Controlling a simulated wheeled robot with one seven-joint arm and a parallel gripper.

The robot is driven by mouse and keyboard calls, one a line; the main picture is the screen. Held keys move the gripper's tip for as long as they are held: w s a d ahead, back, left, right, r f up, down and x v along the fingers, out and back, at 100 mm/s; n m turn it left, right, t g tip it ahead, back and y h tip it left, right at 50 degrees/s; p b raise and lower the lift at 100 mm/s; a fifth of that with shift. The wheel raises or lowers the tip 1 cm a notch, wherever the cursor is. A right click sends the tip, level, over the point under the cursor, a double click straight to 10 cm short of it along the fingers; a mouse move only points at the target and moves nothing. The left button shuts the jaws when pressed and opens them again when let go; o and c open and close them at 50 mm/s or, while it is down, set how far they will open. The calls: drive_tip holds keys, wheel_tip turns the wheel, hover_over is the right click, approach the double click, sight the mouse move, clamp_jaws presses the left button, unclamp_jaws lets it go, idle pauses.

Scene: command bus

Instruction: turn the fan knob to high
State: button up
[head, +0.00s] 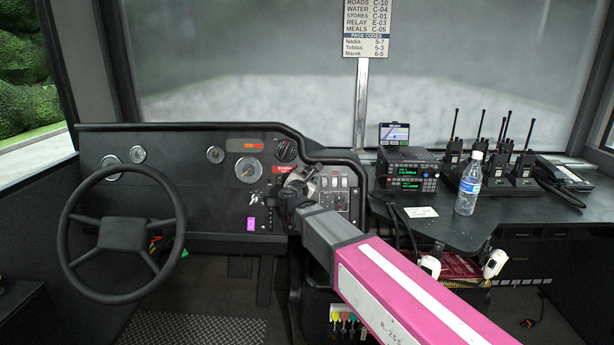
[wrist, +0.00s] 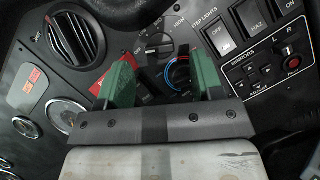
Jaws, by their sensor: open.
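The fan knob (wrist: 158,44) is a dark round dial on the dash in the wrist view. An OFF label sits at its left and a HIGH label at its upper right. My gripper (wrist: 164,57) is open, with green fingers reaching toward the panel on either side of the knob's lower area. The knob lies just beyond and between the fingertips; I see no contact. In the head view my gripper (head: 297,182) is at the dash, and the knob is hidden or too small to make out.
A dial with a red and blue ring (wrist: 180,74) sits right below the fan knob, between the fingers. Rocker switches (wrist: 228,38) and mirror controls (wrist: 266,70) lie to the right. An air vent (wrist: 75,38) is at left. The steering wheel (head: 122,235) stands left of my arm.

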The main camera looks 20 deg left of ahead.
sight(308, 173)
drive_tip(key=shift+w+a, duration=0.15)
drive_tip(key=shift+w, duration=1.2)
drive_tip(key=c, duration=0.9)
drive_tip(key=m, duration=0.2)
drive_tip(key=shift+a+m+h, duration=0.2)
drive_tip(key=shift+m+h, duration=0.2)
drive_tip(key=shift+c, duration=0.2)
drive_tip(key=m+g+h, duration=0.1)
drive_tip(key=m, duration=0.2)
drive_tip(key=shift+d+r, duration=0.1)
drive_tip(key=o, duration=0.9)
drive_tip(key=shift+o, duration=0.2)
drive_tip(key=shift+s, duration=0.1)
